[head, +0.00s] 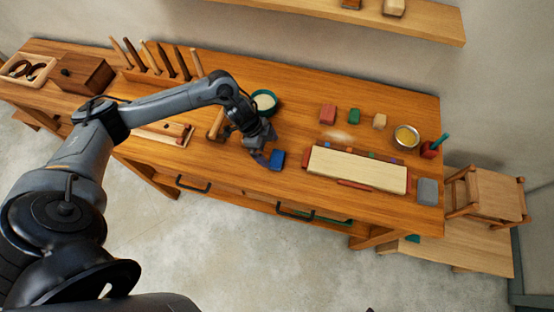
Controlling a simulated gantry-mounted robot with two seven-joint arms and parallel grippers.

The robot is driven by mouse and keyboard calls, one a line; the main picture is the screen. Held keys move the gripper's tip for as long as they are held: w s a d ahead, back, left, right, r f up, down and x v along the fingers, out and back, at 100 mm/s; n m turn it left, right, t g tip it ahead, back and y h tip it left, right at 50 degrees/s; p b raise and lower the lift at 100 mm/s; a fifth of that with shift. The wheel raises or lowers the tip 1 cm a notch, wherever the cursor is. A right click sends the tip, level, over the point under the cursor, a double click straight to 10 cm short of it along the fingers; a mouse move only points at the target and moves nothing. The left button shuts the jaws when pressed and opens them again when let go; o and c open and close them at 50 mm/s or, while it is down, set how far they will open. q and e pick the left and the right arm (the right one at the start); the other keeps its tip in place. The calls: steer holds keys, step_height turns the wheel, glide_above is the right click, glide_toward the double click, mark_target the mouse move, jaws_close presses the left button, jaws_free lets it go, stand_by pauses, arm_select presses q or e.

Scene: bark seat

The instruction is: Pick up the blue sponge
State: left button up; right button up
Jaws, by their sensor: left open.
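The blue sponge (278,159) is a small dark-blue block on the wooden workbench (300,95), near its front edge. My left gripper (265,157) is over the bench just left of the sponge, pointing down. It is open. A bluish finger shows close to the sponge's left side; I cannot tell whether it touches. My right gripper is not in view.
A green bowl (264,101) stands just behind my left gripper. A pale board (357,169) lies to the right of the sponge. Red (328,114), green (354,116) and tan (380,121) blocks stand behind it. A grey block (427,191) lies at the right end.

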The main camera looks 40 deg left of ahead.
mark_target(276, 158)
arm_select(q)
steer(key=d+f, duration=0.1)
steer(key=f, duration=0.1)
steer(key=d+f, duration=0.1)
steer(key=f, duration=0.1)
steer(key=shift+w+d, duration=0.4)
steer(key=shift+w+d+f, duration=0.1)
steer(key=shift+d+f, duration=0.1)
steer(key=shift+f, duration=0.3)
steer(key=c, duration=1)
